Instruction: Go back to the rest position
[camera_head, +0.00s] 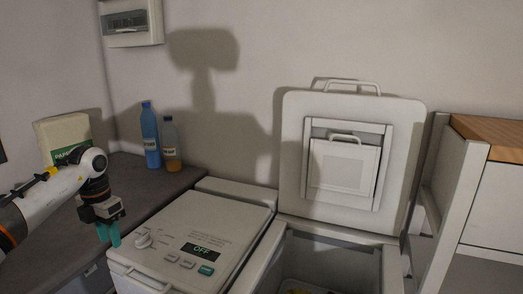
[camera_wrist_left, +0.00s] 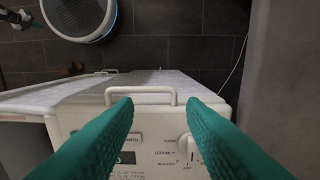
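My left gripper (camera_head: 109,236) hangs fingers down at the lower left in the head view, beside the left toploader's front left corner. In the left wrist view its two teal fingers (camera_wrist_left: 161,106) are spread apart with nothing between them. The left toploader (camera_head: 215,222) has its lid shut, and its display reads OFF. Its handle (camera_wrist_left: 141,91) and dial show past the fingers in the wrist view. The right toploader (camera_head: 345,250) stands open with its lid (camera_head: 296,165) raised against the wall. My right gripper is in neither view.
A blue bottle (camera_head: 151,138) and a bottle with orange liquid (camera_head: 171,148) stand at the back of the grey counter (camera_head: 150,190). A box (camera_head: 62,132) stands behind my left arm. A wood-topped shelf unit (camera_head: 490,135) is at the right.

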